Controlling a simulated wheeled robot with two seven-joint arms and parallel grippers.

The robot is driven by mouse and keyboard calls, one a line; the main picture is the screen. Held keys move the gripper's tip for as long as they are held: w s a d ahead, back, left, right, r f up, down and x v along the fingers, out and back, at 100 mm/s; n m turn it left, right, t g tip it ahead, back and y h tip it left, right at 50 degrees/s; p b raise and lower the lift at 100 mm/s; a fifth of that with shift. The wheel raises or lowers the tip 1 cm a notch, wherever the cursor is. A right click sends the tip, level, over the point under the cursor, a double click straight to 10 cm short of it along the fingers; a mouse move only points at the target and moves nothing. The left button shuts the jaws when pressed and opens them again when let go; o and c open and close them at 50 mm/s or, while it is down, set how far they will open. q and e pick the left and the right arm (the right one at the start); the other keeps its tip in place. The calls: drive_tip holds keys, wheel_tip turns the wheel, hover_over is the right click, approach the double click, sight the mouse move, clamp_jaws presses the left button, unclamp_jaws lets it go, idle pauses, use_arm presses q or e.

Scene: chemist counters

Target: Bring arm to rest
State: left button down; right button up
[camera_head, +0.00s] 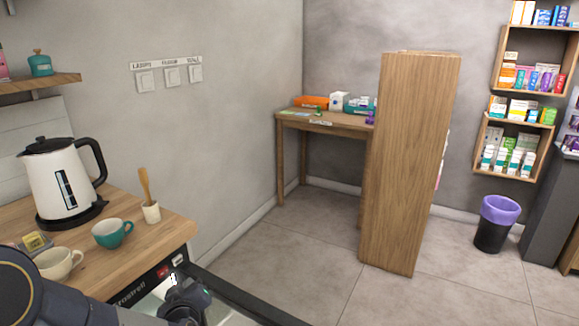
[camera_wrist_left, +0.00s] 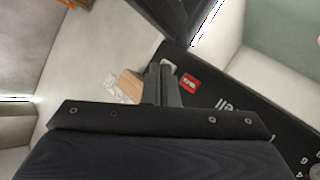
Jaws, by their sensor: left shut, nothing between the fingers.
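My left gripper (camera_wrist_left: 162,84) is shut and empty; its two fingers are together in the left wrist view. In the head view my left arm comes in from the lower left, and the gripper (camera_head: 178,284) is low in the picture, in front of the counter's dark front panel (camera_head: 130,290). The fingertips are hard to make out there. The left wrist view shows a dark panel with white lettering and a red label (camera_wrist_left: 189,82) close beyond the fingers. My right gripper is in neither view.
The wooden counter (camera_head: 170,228) at left holds a white kettle (camera_head: 62,185), a teal cup (camera_head: 112,232), a cream cup (camera_head: 57,263) and a small white pot (camera_head: 151,212). A tall wooden cabinet (camera_head: 408,160), a desk (camera_head: 340,127) and a bin (camera_head: 495,225) stand beyond open floor.

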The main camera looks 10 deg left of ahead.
use_arm(q)
drive_tip(key=s+d+r+m+g+h, duration=0.2)
drive_tip(key=s+d+r+m+h, duration=0.2)
drive_tip(key=s+d+r+h, duration=0.4)
drive_tip(key=s+d+f+m+g, duration=0.1)
drive_tip(key=s+f+m+g, duration=0.15)
drive_tip(key=s, duration=0.65)
drive_tip(key=s+f+m+g, duration=0.1)
drive_tip(key=s+m+g, duration=0.15)
drive_tip(key=s, duration=0.65)
wheel_tip(320, 180, up, 12)
drive_tip(key=s+p, duration=0.1)
drive_tip(key=p, duration=1.2)
drive_tip(key=shift+d+n+g+h, duration=0.2)
drive_tip(key=shift+n+g+h, duration=0.1)
drive_tip(key=shift+h, duration=0.1)
